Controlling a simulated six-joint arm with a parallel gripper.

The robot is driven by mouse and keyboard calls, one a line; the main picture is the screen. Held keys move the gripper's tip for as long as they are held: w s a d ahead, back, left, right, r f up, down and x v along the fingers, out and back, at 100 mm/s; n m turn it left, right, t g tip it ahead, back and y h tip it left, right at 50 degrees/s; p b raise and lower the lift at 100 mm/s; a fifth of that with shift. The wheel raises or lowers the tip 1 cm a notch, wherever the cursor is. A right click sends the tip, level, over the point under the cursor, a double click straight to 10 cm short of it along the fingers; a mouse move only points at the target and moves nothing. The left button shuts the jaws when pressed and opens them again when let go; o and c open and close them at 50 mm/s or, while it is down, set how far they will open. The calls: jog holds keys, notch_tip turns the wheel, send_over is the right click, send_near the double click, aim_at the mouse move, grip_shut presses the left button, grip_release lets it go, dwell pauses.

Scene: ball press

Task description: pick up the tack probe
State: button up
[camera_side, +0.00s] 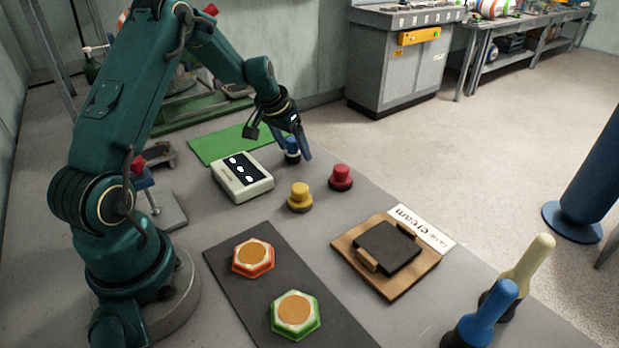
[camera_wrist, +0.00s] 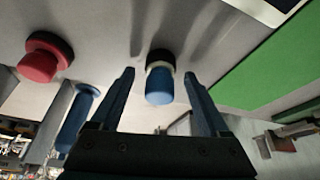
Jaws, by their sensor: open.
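A small cylinder with a blue top, white band and black base stands upright on the bench beside the green mat. I take it to be the tack probe (camera_side: 291,157), though no label shows. My gripper (camera_side: 279,146) is open above and around it, pointing down. In the wrist view, the tack probe (camera_wrist: 160,86) shows between the two spread fingers of my gripper (camera_wrist: 159,74), with a gap visible on both sides. In the side view a finger partly covers it.
A white device (camera_side: 244,188) stands close by on the left. Yellow (camera_side: 299,196) and red (camera_side: 341,177) knobs stand in front. The green mat (camera_side: 210,146) is clear.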

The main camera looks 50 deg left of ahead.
aim_at(290, 138)
grip_shut()
jog(key=shift+r, duration=0.15)
jog(key=shift+r, duration=0.3)
jog(key=r, duration=0.4)
jog(key=shift+s+a, duration=0.2)
jog(key=shift+a, duration=0.05)
jog(key=s+a+r, duration=0.6)
jog(key=s, duration=0.3)
jog(key=shift+s, duration=0.15)
jog(key=shift+a+r, duration=0.1)
